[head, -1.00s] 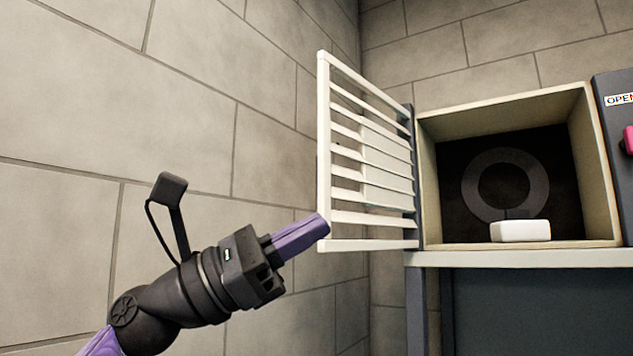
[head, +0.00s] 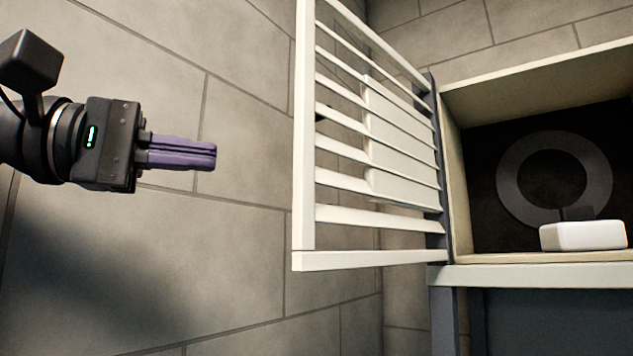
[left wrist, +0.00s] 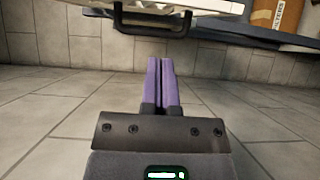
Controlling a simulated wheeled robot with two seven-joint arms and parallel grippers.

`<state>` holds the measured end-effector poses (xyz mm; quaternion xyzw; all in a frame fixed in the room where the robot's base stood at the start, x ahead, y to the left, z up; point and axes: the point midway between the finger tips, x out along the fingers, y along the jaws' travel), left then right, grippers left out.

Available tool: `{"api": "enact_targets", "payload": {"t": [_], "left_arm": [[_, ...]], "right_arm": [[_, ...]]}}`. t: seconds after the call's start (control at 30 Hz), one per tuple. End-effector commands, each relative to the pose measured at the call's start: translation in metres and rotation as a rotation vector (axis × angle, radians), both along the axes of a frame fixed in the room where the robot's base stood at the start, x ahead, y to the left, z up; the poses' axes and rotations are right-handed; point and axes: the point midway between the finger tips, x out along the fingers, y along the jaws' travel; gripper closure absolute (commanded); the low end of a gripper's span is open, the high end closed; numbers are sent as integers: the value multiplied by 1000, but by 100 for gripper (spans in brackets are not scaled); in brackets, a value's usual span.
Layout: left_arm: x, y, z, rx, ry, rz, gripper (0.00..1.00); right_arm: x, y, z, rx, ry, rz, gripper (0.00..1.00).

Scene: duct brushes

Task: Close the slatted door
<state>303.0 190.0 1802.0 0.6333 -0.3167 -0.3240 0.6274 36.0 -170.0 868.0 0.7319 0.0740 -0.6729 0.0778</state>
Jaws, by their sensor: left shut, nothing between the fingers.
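The white slatted door (head: 304,140) stands open in the head view, hinged at its right side on the left edge of a box-like opening (head: 461,190). A pale flat panel shows behind its slats. My left gripper (head: 214,157) has purple fingers, shut and empty, to the left of the door's free edge, with a clear gap between them. In the left wrist view the shut fingers (left wrist: 160,62) point forward. A dark handle (left wrist: 152,20) and a white edge show beyond them; I cannot tell whether that edge is the door. My right gripper is not in view.
Inside the opening are a dark grey ring (head: 510,180) and a white block (head: 582,236). A pale ledge (head: 530,276) runs under the opening. An orange-brown container (left wrist: 277,14) is at the top right of the left wrist view.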

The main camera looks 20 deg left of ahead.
Motion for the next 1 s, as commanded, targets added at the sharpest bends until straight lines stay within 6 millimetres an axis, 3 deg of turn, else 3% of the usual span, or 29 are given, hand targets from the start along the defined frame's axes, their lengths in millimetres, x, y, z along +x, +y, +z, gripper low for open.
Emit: {"api": "enact_targets", "payload": {"t": [0.17,0.6,1.0], "left_arm": [[4,-6,0,4,-1,0,100],[51,-71,0,4,0,-1,100],[58,-81,-1,1,-2,0,100]], "right_arm": [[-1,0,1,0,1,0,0],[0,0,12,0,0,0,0],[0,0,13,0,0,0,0]]}}
